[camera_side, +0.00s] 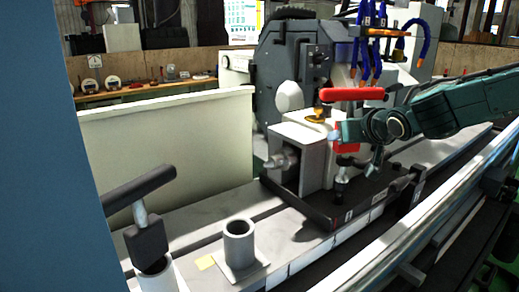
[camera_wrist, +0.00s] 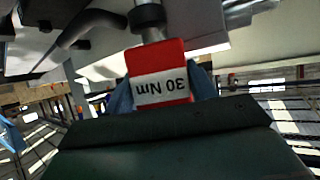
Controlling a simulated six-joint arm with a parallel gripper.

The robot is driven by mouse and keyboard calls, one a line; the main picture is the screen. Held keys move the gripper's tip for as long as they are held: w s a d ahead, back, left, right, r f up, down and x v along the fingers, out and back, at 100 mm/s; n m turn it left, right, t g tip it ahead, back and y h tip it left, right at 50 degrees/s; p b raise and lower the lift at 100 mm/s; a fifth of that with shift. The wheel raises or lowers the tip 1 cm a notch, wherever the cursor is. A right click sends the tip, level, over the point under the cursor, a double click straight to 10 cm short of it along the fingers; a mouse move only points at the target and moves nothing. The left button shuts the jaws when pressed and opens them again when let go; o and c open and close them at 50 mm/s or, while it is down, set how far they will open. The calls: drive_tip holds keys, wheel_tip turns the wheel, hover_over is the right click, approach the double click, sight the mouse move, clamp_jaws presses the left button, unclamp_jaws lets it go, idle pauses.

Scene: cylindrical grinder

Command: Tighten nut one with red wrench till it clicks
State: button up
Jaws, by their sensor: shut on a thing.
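The red wrench (camera_side: 352,94) stands upright, with a red T-handle on top and a red block below. In the wrist view its block (camera_wrist: 160,75) bears a white label reading "30 Nm", upside down. My gripper (camera_side: 349,141) comes from the right and is shut on this block; its blue fingers flank the block in the wrist view (camera_wrist: 160,92). The plate's number labels are too small to read.
A black-handled wrench (camera_side: 148,238) stands in a holder at the front left. An empty round holder (camera_side: 239,246) stands beside it on the grey machine table (camera_side: 205,215). The grey-white workhead block (camera_side: 300,150) is close behind the red wrench. A metal rail (camera_side: 420,240) runs along the front right.

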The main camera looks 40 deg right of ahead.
sight(360, 147)
drive_tip(key=shift+d+r+n+t+y, duration=0.15)
drive_tip(key=shift+n+t+y, duration=0.45)
drive_tip(key=shift+n+y, duration=1.3)
drive_tip(key=shift+d+n+y, duration=0.1)
drive_tip(key=shift+n+y, duration=1.9)
drive_tip(key=shift+y, duration=0.2)
drive_tip(key=shift+n+g+y, duration=0.3)
drive_tip(key=shift+n+y, duration=0.2)
drive_tip(key=shift+n+g+y, duration=0.6)
drive_tip(key=shift+n+y, duration=0.8)
drive_tip(key=shift+d+n+g+y, duration=0.1)
drive_tip(key=shift+n+g+y, duration=1.6)
drive_tip(key=shift+n, duration=0.5)
drive_tip(key=shift+f, duration=2.35)
drive_tip(key=shift+m+t+h, duration=0.3)
drive_tip(key=shift+t, duration=0.1)
